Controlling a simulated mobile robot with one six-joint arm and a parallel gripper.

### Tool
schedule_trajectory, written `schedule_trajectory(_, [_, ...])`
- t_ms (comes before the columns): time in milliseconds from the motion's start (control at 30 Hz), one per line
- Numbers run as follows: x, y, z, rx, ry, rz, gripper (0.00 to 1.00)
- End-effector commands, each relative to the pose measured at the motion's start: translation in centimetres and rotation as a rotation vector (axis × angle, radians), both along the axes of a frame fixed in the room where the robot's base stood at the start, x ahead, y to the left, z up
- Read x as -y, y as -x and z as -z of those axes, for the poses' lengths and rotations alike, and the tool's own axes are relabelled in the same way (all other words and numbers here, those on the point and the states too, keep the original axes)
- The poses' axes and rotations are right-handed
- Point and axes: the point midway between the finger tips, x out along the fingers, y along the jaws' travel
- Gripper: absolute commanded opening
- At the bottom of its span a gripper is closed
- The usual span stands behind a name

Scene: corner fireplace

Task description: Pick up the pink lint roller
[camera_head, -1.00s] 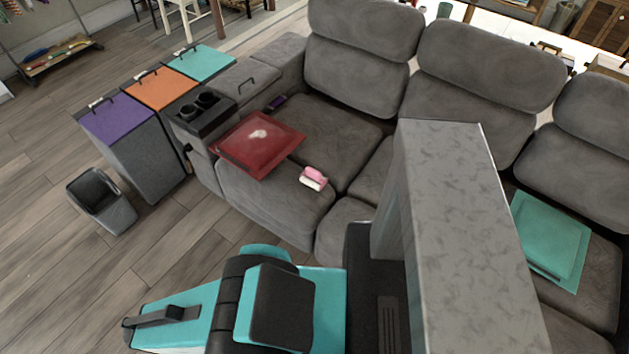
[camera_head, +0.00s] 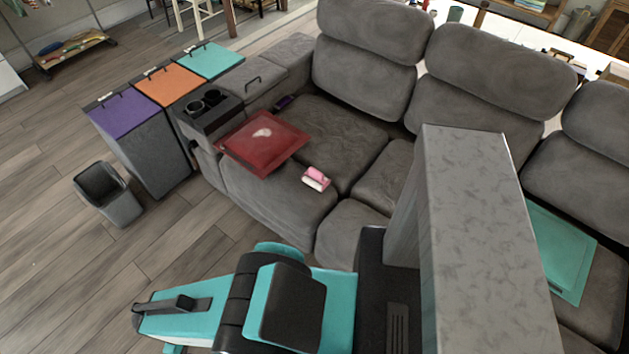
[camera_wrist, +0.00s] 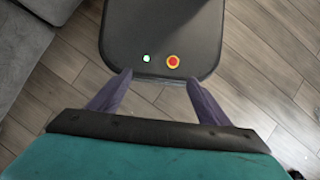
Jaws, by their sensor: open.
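The pink lint roller (camera_head: 316,177), pink with a white part, lies on the grey seat cushion of the sofa in the head view, just right of a red tray. My gripper (camera_wrist: 158,80) shows in the wrist view with its two dark purple fingers spread apart and nothing between them. It is over the dark top of my own base and the wooden floor, away from the lint roller. The lint roller is not in the wrist view.
The red tray (camera_head: 238,148) lies on the left sofa seat with a pale item on it. A teal tray (camera_head: 552,245) is at right. Lidded bins (camera_head: 140,135) and an open grey bin (camera_head: 107,193) stand left of the sofa (camera_head: 345,140). Floor at lower left is clear.

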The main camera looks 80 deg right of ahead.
Motion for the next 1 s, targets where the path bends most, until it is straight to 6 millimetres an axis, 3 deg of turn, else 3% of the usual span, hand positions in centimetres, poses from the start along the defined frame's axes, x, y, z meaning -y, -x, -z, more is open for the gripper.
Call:
schedule_trajectory(33, [0.4,-0.6,0.5,0.008,0.004,0.016,0.80])
schedule_trajectory(167, [2.7,-2.4,1.2,0.033,0.019,0.082,1.00])
schedule_trajectory(367, [7.0,-6.1,2.3,0.090,0.059,0.222,1.00])
schedule_trajectory(600, [13.6,-9.8,2.9,0.161,0.120,0.408,1.00])
schedule_trajectory(1000, [26.7,-12.4,2.7,0.266,0.238,0.721,1.00])
